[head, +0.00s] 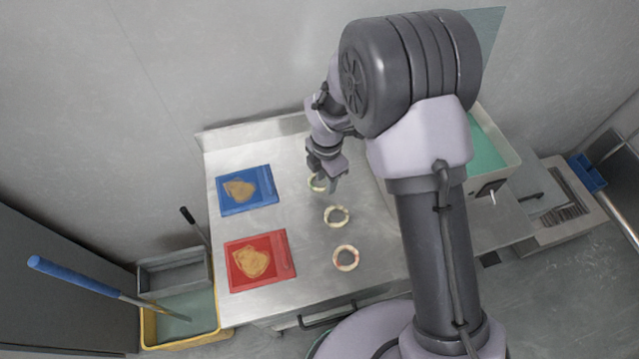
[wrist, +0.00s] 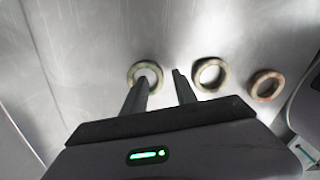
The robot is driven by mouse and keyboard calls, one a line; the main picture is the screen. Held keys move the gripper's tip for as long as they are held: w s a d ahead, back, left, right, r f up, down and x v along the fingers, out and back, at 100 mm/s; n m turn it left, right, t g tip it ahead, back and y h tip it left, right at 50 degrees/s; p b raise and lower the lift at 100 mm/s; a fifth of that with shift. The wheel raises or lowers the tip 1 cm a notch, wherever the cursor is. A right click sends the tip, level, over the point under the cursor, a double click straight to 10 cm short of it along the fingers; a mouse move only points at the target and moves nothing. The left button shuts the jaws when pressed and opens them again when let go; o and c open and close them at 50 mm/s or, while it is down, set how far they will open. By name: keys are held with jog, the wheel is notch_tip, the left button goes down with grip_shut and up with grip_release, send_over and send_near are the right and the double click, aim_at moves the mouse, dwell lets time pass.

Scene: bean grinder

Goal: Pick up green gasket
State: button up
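Three ring-shaped gaskets lie in a row on the metal table. The greenish one, which I take as the green gasket (wrist: 146,63), is at the left of the row in the wrist view. In the head view it is the farthest ring (head: 314,187), partly hidden by my gripper (head: 326,184). In the wrist view my gripper (wrist: 160,78) is open with nothing between its fingers. The left finger overlaps the lower part of the green gasket; the right finger shows between it and the middle ring. I cannot tell the fingers' height above the table.
A yellowish ring (wrist: 197,74) and a reddish ring (wrist: 255,88) lie beside it. A blue tray (head: 230,208) and a red tray (head: 270,281), each bearing a brown patch, sit on the table's left (head: 300,235). A wall stands behind. A bin with green contents (head: 493,150) is at the right.

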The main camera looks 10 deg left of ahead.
notch_tip(320, 180, down, 2)
jog(key=shift+f, duration=0.1)
grip_shut()
jog(key=shift+r, duration=0.2)
